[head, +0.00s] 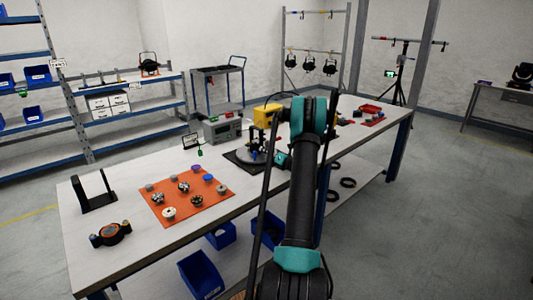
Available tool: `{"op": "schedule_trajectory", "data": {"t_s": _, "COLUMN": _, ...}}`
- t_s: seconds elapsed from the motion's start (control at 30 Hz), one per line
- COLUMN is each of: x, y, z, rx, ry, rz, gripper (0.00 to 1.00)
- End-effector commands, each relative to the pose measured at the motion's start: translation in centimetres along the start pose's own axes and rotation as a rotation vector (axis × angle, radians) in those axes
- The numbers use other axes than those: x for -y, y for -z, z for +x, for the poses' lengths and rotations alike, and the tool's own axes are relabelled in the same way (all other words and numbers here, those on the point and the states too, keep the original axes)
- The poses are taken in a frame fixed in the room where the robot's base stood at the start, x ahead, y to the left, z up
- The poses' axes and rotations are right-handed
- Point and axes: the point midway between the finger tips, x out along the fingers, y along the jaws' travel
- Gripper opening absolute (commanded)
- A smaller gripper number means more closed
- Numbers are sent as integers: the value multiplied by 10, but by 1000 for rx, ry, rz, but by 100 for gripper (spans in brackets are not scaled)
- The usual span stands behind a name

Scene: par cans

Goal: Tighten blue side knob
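A work fixture on a black mat (232,159) stands at the middle of the long white table (140,187).
An orange mat (183,216) holds several small parts, some with blue tops. A black and orange part (111,234) and a black bracket (94,192) stand at the table's left end. A grey box (222,131) stands behind the fixture. Blue bins (200,275) sit below.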

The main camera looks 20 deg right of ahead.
Motion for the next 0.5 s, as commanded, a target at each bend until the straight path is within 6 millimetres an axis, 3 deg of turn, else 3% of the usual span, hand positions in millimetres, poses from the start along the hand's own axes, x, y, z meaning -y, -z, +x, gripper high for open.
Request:
{"op": "schedule_trajectory", "data": {"t_s": 0.1, "x": 0, "y": 0, "z": 0, "rx": 0, "ry": 0, "rz": 0, "gripper": 47}}
{"op": "schedule_trajectory", "data": {"t_s": 0.5, "x": 0, "y": 0, "z": 0, "rx": 0, "ry": 1, "rz": -38, "gripper": 48}}
